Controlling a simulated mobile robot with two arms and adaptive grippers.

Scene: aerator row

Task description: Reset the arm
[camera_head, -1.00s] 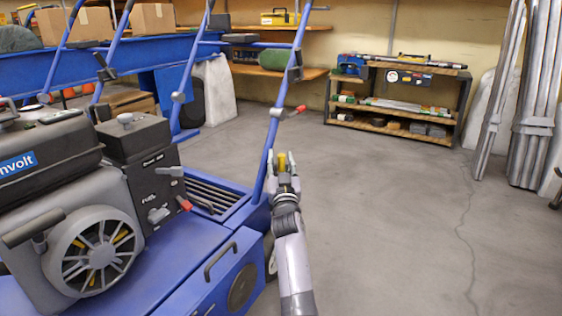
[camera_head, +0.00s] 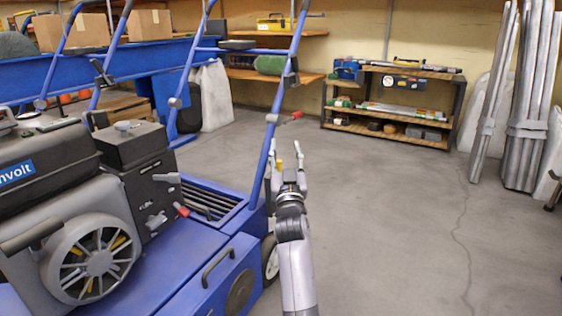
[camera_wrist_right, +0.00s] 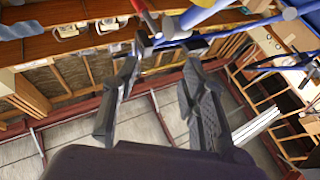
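My right gripper (camera_head: 288,153) stands in front of the aerator's blue handle bar in the head view, with its fingers pointing up and spread apart. The right wrist view shows its two dark fingers (camera_wrist_right: 163,55) apart, with nothing held between them. A red-tipped lever (camera_head: 293,115) on the blue aerator (camera_head: 190,262) shows just beyond the fingers; I cannot tell the gap in depth. A second red-tipped lever (camera_head: 181,210) is on the engine's control box. My left gripper is not in view.
A tool shelf (camera_head: 392,122) stands against the back wall. Metal poles (camera_head: 530,110) lean at the right. The concrete floor (camera_head: 395,220) right of my arm is clear.

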